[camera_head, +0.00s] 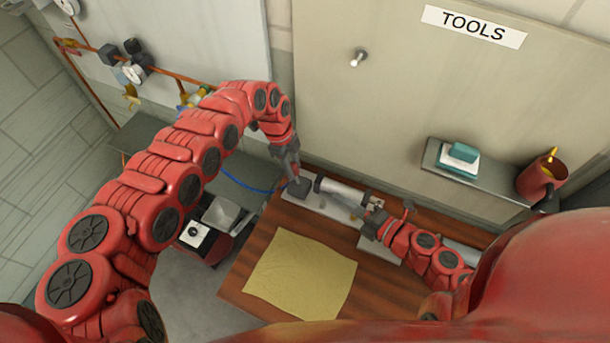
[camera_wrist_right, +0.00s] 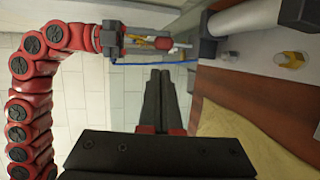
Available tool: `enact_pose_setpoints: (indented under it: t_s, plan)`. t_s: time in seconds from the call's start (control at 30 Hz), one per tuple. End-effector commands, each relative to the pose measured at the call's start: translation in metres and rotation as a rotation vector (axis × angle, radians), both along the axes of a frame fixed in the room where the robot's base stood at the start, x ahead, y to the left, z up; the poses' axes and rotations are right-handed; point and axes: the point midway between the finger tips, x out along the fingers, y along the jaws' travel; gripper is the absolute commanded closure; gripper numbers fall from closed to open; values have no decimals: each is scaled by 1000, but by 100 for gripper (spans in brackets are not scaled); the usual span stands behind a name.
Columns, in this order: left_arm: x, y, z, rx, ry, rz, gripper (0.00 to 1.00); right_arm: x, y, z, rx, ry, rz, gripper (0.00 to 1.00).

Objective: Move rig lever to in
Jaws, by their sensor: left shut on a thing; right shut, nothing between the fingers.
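The rig (camera_head: 343,191) is a pale cylinder between dark end blocks on a light base plate. It also shows at the top right of the right wrist view (camera_wrist_right: 245,18). My left gripper (camera_head: 296,176) reaches down to the dark block at the rig's left end. In the right wrist view my left gripper (camera_wrist_right: 150,40) is shut on a small part with a red piece, apparently the rig lever (camera_wrist_right: 164,43); the fingers partly hide it. My right gripper (camera_head: 370,216) is shut and empty near the rig's front right; its closed fingers (camera_wrist_right: 160,95) point past the bench edge.
A yellow cloth (camera_head: 300,277) lies on the wooden bench (camera_head: 258,240). A blue hose (camera_head: 246,184) runs to the rig's left end. A small brass knob (camera_wrist_right: 290,60) stands on the base plate.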

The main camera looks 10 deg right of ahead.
Motion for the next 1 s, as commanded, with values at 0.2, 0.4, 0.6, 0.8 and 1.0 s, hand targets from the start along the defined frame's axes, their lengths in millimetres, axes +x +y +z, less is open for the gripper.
enact_pose_setpoints:
  t_s: [0.2, 0.4, 0.6, 0.8, 1.0]
  plan:
    - [-1, 1, -1, 2, 3, 0, 100, 10, 4, -7, -33, 1, -5, 100]
    - [-1, 1, -1, 2, 3, 0, 100, 32, 21, -13, -30, 2, -4, 100]
    - [-1, 1, -1, 2, 3, 0, 100, 57, 42, -18, -27, -1, -2, 100]
    - [-1, 1, -1, 2, 3, -1, 100, 82, 62, -27, -27, 2, -2, 100]
    - [-1, 1, -1, 2, 3, -1, 100, 103, 74, -32, -28, 0, -8, 100]
